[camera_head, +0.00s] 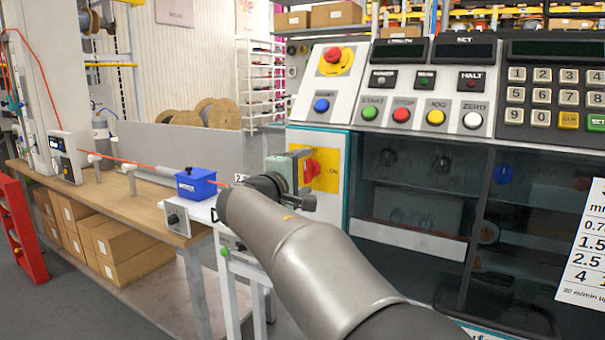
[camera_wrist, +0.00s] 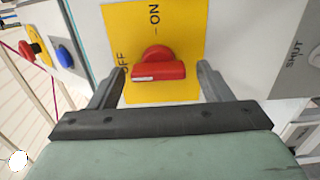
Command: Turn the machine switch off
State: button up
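The machine switch is a red rotary handle (camera_wrist: 160,71) on a yellow plate (camera_wrist: 180,30) marked ON and OFF. In the wrist view the handle lies left to right, and its white mark is on the end toward OFF; ON is above it. In the head view the red switch (camera_head: 312,170) shows partly behind my gripper (camera_head: 300,180), with the handle upright. My gripper (camera_wrist: 160,72) is open, with one finger on each side of the handle and a visible gap at both ends. It holds nothing.
A red emergency button (camera_head: 333,56) and a blue button (camera_head: 321,105) sit above the switch. Rows of buttons (camera_head: 420,116) and a keypad (camera_head: 555,95) are to the right. A workbench (camera_head: 150,205) with a blue box (camera_head: 196,184) stands at left.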

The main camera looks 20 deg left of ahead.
jog(key=b+v, duration=0.1)
jog(key=v, duration=1.6)
jog(key=shift+s+b, duration=0.25)
jog(key=shift+b, duration=0.05)
jog(key=w+d+f+m+g+h+p, duration=0.1)
jog(key=d+f+m+g+p, duration=0.3)
jog(key=d, duration=1)
jog(key=d+f+m+g+h+p, duration=0.15)
jog(key=d+f+g+p, duration=0.4)
jog(key=d, duration=0.95)
jog(key=s+d+f+m+g+y+p, duration=0.2)
jog(key=s+d+f+m+g+y, duration=0.1)
jog(key=s, duration=0.6)
jog(key=s+d+f+m+g+y+p, duration=0.2)
jog(key=s+d+f+m+g+y, duration=0.1)
jog(key=s+d+f+m, duration=0.4)
jog(key=s+d+g, duration=0.1)
jog(key=s, duration=0.2)
jog(key=shift+g+p, duration=0.35)
jog(key=shift+p, duration=0.05)
